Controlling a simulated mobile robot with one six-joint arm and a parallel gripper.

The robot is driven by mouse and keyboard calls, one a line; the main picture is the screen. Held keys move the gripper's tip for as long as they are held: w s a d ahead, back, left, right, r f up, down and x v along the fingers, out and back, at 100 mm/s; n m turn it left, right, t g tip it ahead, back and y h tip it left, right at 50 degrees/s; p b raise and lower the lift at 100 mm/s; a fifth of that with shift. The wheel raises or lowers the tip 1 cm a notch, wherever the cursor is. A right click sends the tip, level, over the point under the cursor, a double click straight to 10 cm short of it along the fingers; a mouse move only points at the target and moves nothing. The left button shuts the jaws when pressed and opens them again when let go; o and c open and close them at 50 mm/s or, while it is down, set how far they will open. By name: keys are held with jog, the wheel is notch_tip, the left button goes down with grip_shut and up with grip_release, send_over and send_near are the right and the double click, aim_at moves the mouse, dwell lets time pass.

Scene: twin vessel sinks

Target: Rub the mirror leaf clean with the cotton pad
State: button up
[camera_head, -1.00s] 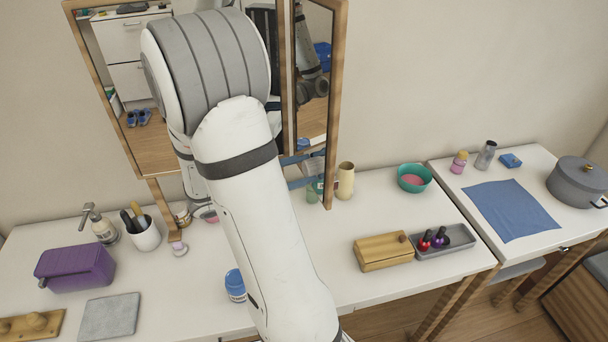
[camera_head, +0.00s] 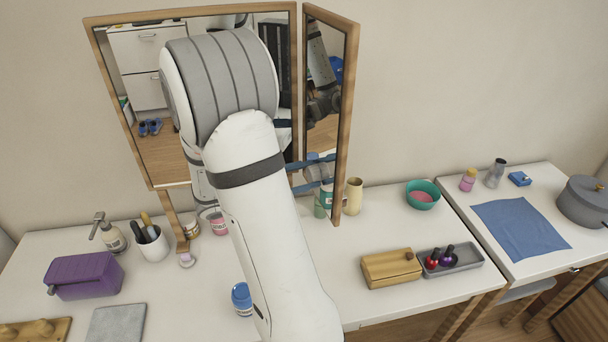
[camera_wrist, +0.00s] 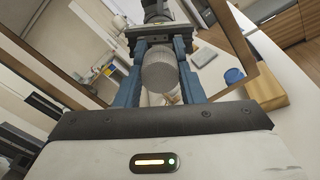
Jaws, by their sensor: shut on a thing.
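The three-sided-looking mirror has a wide main panel (camera_head: 165,170) and a narrow wood-framed mirror leaf (camera_head: 343,150) angled out on its right. My gripper (camera_head: 308,174) has blue fingers at the lower part of the leaf; my arm hides much of it, and reflections mix with it. In the wrist view my gripper (camera_wrist: 160,50) is shut on a round, pale grey cotton pad (camera_wrist: 160,78). The leaf's glass lies just ahead there, with a wooden frame edge (camera_wrist: 262,85) on the right. I cannot tell whether the pad touches the glass. No mark on the leaf is discernible.
Below the leaf stand a tan cylinder (camera_head: 353,196) and a green-labelled jar (camera_head: 325,200). A blue jar (camera_head: 241,299), wooden box (camera_head: 391,268), grey tray (camera_head: 465,261) and teal bowl (camera_head: 423,194) stand on the counter. A brush cup (camera_head: 152,243) is at left.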

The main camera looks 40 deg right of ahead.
aim_at(331, 190)
jog(key=shift+s+a, duration=0.35)
jog(key=shift+s, duration=0.65)
jog(key=shift+s+a, duration=0.4)
jog(key=shift+s, duration=0.55)
jog(key=shift+s+a, duration=0.35)
jog(key=shift+s, duration=0.65)
jog(key=shift+w+d, duration=0.45)
jog(key=shift+w, duration=0.65)
jog(key=shift+w+d, duration=0.4)
jog(key=shift+w, duration=0.7)
jog(key=shift+w+d, duration=0.45)
jog(key=shift+w, duration=0.65)
jog(key=shift+a, duration=0.1)
jog(key=shift+v, duration=2.9)
jog(key=shift+v, duration=1.5)
jog(key=shift+w, duration=0.1)
